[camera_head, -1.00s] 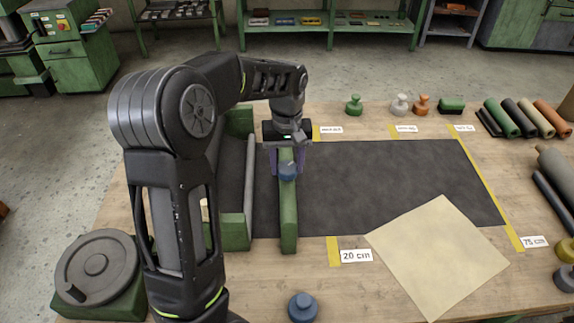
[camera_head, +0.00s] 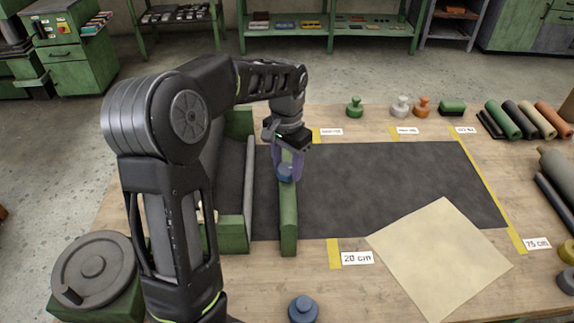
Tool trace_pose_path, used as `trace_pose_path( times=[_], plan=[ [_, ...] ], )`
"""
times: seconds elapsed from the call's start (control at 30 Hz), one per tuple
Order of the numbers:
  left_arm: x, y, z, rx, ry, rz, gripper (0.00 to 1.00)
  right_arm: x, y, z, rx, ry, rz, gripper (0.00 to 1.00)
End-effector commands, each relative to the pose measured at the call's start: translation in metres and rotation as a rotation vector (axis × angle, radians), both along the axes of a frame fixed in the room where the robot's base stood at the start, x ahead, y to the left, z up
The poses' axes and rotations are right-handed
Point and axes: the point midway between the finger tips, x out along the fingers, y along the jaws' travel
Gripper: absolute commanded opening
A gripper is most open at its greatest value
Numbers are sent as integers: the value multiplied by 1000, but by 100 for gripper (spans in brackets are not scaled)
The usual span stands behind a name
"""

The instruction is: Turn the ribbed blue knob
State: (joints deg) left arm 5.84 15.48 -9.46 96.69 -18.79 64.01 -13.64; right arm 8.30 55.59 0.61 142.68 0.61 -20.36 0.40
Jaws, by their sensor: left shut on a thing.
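The blue knob (camera_head: 285,174) sits on top of a long green bar (camera_head: 289,218) that lies across the dark sheet (camera_head: 390,180). Its ribs are too small to make out. My left gripper (camera_head: 287,166) points down from above with its fingers around the knob, shut on it. The fingers partly hide the knob's upper part. A second blue knob-shaped piece (camera_head: 303,308) stands on the table at the front edge of the picture, apart from the gripper. My right gripper does not show.
A green roll stand (camera_head: 236,232) is left of the bar. A cream sheet (camera_head: 440,255) lies at the front right. Green, white and orange knobbed pieces (camera_head: 400,106) stand at the back. A handwheel (camera_head: 95,268) is at the left.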

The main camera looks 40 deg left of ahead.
Motion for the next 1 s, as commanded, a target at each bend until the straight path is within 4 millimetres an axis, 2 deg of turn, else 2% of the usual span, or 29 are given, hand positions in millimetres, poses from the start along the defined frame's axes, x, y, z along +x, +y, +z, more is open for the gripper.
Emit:
trace_pose_path(
  times=[0.53, 0.57, 0.8, 1.0],
  plan=[
    [1, 0, 1, 1, -2, -40, 8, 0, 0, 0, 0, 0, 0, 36],
    [1, 0, 1, 1, -2, -40, 50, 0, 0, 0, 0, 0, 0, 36],
    [0, 0, 0, 1, -1, -38, 69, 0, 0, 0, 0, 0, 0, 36],
    [0, 0, 0, 0, -1, -37, 70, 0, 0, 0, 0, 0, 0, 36]
  ],
)
